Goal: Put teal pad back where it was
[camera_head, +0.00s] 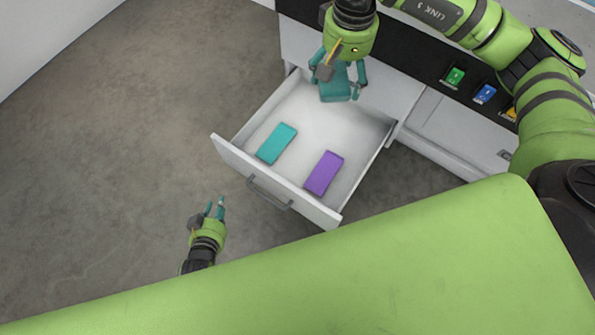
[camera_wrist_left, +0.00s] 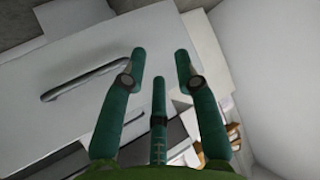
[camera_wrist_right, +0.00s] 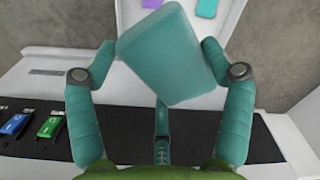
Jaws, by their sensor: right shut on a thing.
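My right gripper (camera_head: 337,82) is shut on a teal pad (camera_wrist_right: 170,55), holding it tilted over the back of the open drawer (camera_head: 226,146). The held pad also shows in the head view (camera_head: 336,92). Another flat teal pad (camera_head: 277,143) lies in the drawer's left part, and a purple pad (camera_head: 324,173) lies to its right, near the front. Both are partly visible in the right wrist view. My left gripper (camera_head: 215,206) is open and empty, outside the drawer, left of its handle (camera_head: 268,193). The left wrist view shows its fingers spread before pale panels.
The black top of the white cabinet (camera_head: 420,118) carries a green item (camera_head: 453,77), a blue item (camera_head: 485,93) and a partly hidden yellow one (camera_head: 511,113). The middle and back of the drawer floor are bare. Open floor lies to the left.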

